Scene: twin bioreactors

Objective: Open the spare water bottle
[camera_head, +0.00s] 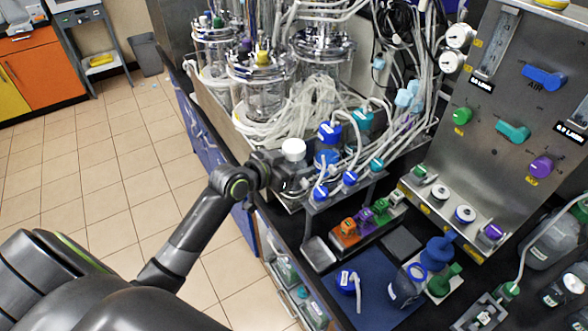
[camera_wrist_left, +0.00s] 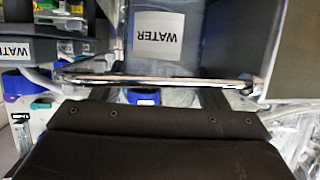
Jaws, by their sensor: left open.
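A white cap (camera_head: 293,148) shows just beyond my left gripper (camera_head: 287,176) in the head view, at the near corner of the bioreactor bench. The body under this cap is mostly hidden by the gripper. In the left wrist view, a grey surface (camera_wrist_left: 160,65) with a white label reading WATER lies ahead of my gripper, with a metal bar across it. My left gripper is open, with nothing visibly held between its fingers. I cannot tell from the frames whether it touches the white cap. My right gripper is not in view.
Several blue-capped bottles (camera_head: 330,133) with tubes stand in a rack right of my left gripper. Glass bioreactor vessels (camera_head: 262,75) stand behind. A blue mat (camera_head: 375,305) lies in front, with a blue-capped item (camera_head: 346,279). A steel control panel (camera_head: 510,130) rises at right. Floor at left is clear.

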